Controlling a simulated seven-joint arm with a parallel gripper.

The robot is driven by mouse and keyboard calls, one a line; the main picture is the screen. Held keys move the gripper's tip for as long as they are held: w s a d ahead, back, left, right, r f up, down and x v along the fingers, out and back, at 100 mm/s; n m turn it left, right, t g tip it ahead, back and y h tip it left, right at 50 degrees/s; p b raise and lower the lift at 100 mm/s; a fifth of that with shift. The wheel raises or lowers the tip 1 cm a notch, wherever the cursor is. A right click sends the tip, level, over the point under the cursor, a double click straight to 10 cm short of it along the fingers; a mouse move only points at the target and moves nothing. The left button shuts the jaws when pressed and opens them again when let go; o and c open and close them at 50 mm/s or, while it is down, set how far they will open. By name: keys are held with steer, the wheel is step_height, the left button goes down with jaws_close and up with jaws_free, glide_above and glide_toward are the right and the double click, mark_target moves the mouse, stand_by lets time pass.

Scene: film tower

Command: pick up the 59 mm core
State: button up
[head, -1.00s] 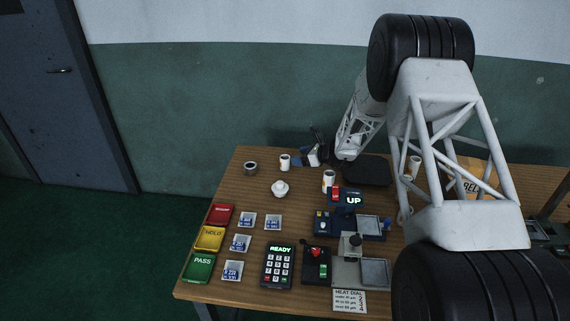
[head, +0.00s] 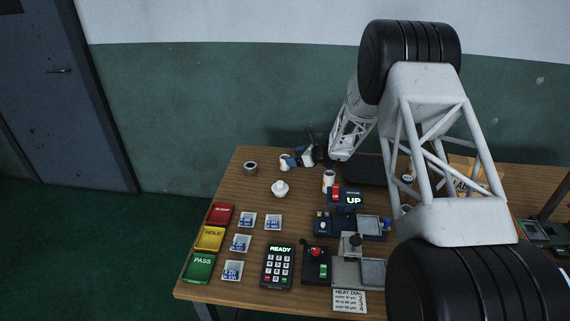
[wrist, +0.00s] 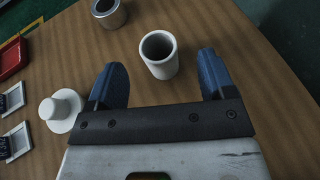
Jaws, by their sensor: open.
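A white hollow core (head: 283,161) stands upright near the back edge of the table. In the wrist view this core (wrist: 158,68) sits between and slightly ahead of the two blue fingertips, with a gap on each side. My gripper (head: 292,161) is open and empty beside it; its blue fingers (wrist: 163,60) also show in the wrist view. A grey metallic core (head: 250,168) stands to the left and also shows in the wrist view (wrist: 112,18). Another white core (head: 328,178) stands to the right. No size marking is readable, so I cannot tell which core is 59 mm.
A white knobbed piece (head: 280,188) stands in front of the gripper. Red, yellow and green trays (head: 209,238), several labelled tiles (head: 241,243), a keypad (head: 278,267) and a device reading UP (head: 346,198) occupy the front. The back left tabletop is mostly clear.

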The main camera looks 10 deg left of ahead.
mark_target(281, 157)
steer(key=shift+x, duration=2.6)
steer(key=shift+s, duration=0.1)
steer(key=c, duration=1)
steer(key=shift+r, duration=5)
